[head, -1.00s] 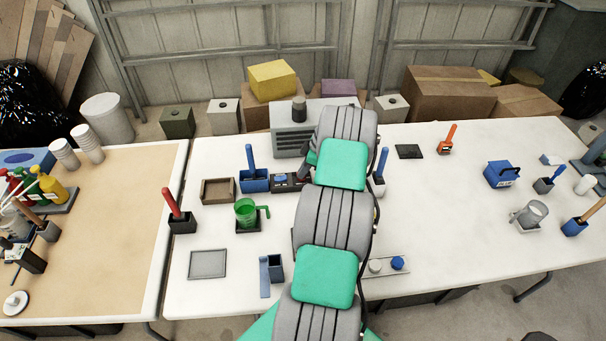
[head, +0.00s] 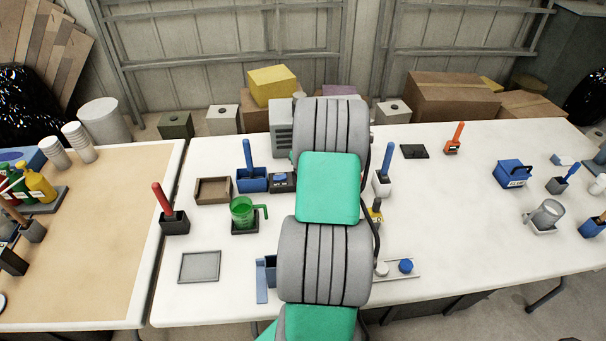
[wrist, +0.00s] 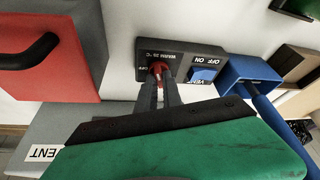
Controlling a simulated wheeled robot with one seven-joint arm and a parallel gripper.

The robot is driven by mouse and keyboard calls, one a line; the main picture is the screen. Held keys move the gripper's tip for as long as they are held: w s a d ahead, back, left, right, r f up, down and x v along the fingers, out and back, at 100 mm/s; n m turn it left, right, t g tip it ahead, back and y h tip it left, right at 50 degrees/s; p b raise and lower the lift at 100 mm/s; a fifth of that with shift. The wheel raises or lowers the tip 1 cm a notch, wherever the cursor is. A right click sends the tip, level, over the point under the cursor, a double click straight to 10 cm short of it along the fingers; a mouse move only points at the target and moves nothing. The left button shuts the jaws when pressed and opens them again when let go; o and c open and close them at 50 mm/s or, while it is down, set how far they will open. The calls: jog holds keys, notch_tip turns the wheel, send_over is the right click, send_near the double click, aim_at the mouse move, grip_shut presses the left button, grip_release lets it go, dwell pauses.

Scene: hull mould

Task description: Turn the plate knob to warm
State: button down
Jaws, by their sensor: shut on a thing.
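A dark control box (wrist: 225,61) shows in the wrist view, its labels upside down. It carries a red plate knob (wrist: 157,69), with "WARM 25°C" and "OFF" printed around it. My gripper (wrist: 159,84) is shut on the red knob, one finger on each side. The fingers cover part of the knob, and I cannot tell which mark it points to. In the head view the control box (head: 277,187) shows only its left part, with a blue switch. My arm hides the knob and gripper there.
A blue VENT switch (wrist: 204,74) sits close beside the knob. A blue holder (wrist: 238,75) adjoins the box. A red block with a black handle (wrist: 75,75) and a grey housing (wrist: 50,125) are near my gripper. A green jug (head: 242,210) stands in front of the box.

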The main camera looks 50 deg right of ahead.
jog(key=shift+w+a+m+g+h+b, duration=0.15)
jog(key=shift+m+h+b, duration=0.3)
jog(key=shift+m, duration=0.6)
jog(key=shift+d+m+g+h+b, duration=0.15)
jog(key=shift+m+h+b, duration=0.25)
jog(key=shift+m, duration=0.65)
jog(key=shift+a, duration=0.1)
jog(key=shift+r, duration=0.1)
jog(key=c, duration=1.5)
grip_release()
jog(key=v, duration=0.7)
jog(key=shift+r+b, duration=0.35)
jog(key=shift+b, duration=0.05)
jog(key=shift+a, duration=0.1)
